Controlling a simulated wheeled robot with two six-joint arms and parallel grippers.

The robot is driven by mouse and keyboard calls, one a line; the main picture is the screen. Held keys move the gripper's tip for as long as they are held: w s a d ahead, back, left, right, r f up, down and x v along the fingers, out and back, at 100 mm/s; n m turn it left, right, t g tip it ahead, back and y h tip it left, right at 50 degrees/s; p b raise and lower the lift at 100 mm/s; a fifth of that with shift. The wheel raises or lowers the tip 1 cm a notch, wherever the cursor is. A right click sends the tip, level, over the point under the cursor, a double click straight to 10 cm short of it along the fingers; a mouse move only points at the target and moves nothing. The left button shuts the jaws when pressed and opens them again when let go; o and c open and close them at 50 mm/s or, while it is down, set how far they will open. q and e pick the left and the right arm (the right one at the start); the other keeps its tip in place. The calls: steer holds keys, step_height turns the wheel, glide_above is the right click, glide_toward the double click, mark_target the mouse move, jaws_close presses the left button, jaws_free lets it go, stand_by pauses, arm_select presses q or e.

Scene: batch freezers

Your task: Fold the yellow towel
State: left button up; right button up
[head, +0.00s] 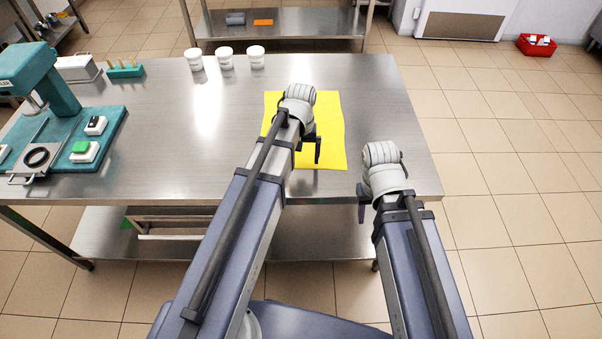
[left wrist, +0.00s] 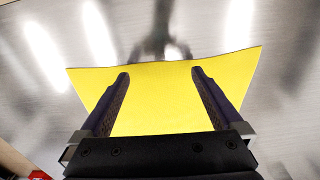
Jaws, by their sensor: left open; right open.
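The yellow towel (head: 330,130) lies spread flat on the steel table, near its right end. My left gripper (head: 317,150) is over the towel, and its arm hides part of it. In the left wrist view the towel (left wrist: 160,105) fills the space between and beyond the two open fingers of my left gripper (left wrist: 160,78), with nothing held. I cannot tell how high the fingertips are above the cloth. My right gripper (head: 362,205) is at the table's front edge, to the right of the towel and apart from it; its fingers are mostly hidden by the wrist.
Three white tubs (head: 225,58) stand at the back of the steel table (head: 190,130). A teal machine (head: 60,120) with buttons and a small rack (head: 125,70) are at the left. The table between them and the towel is clear. A red bin (head: 537,46) is on the floor.

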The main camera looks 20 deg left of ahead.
arm_select(q)
steer(key=shift+f+b, duration=0.45)
steer(key=shift+f, duration=0.45)
arm_select(e)
steer(key=shift+f, duration=0.85)
arm_select(q)
steer(key=shift+c, duration=0.9)
steer(key=shift+r, duration=0.1)
jaws_close()
steer(key=w+a+r+p, duration=0.4)
steer(key=w+r+p, duration=1.05)
steer(key=w, duration=0.25)
arm_select(e)
step_height(320, 180, up, 14)
steer(key=r, duration=0.1)
arm_select(q)
steer(key=w+a+f+b, duration=0.1)
steer(key=w+f+b, duration=0.3)
steer(key=w, duration=0.1)
steer(key=w+a+f+b, duration=0.1)
steer(key=w+f+b, duration=0.3)
steer(key=w+f, duration=0.1)
steer(key=w+a+f+b, duration=0.2)
steer(key=w+f+b, duration=0.2)
steer(key=w+b, duration=0.1)
steer(key=shift+w+f, duration=0.2)
steer(key=shift+w, duration=0.05)
arm_select(e)
step_height(320, 180, down, 14)
